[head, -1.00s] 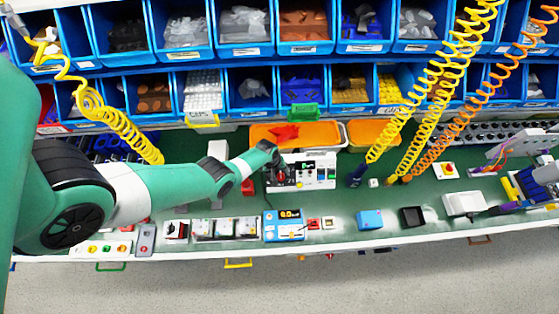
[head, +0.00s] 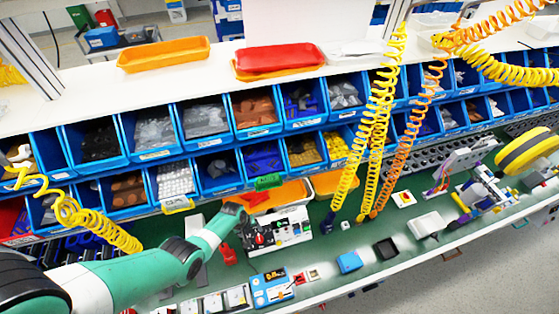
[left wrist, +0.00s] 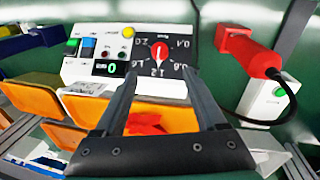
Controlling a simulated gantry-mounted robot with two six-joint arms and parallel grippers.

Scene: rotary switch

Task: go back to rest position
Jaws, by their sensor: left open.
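The rotary switch is a red knob (head: 259,239) on a black dial plate at the left end of a white control box (head: 293,228). In the left wrist view the red knob (left wrist: 159,50) shows on its numbered dial, beyond the fingertips. My left gripper (head: 243,217) is beside the upper left of the box in the head view. In the left wrist view its two fingers (left wrist: 160,73) are spread with nothing between them, and the knob shows apart from both. My right gripper is in neither view.
Blue parts bins (head: 206,122) stand in rows behind the bench. Yellow coiled hoses (head: 378,120) hang right of the box. A red object with a black cord (left wrist: 250,54) is beside the box. A blue meter (head: 272,287) stands in front. Green bench top (head: 330,265) shows between items.

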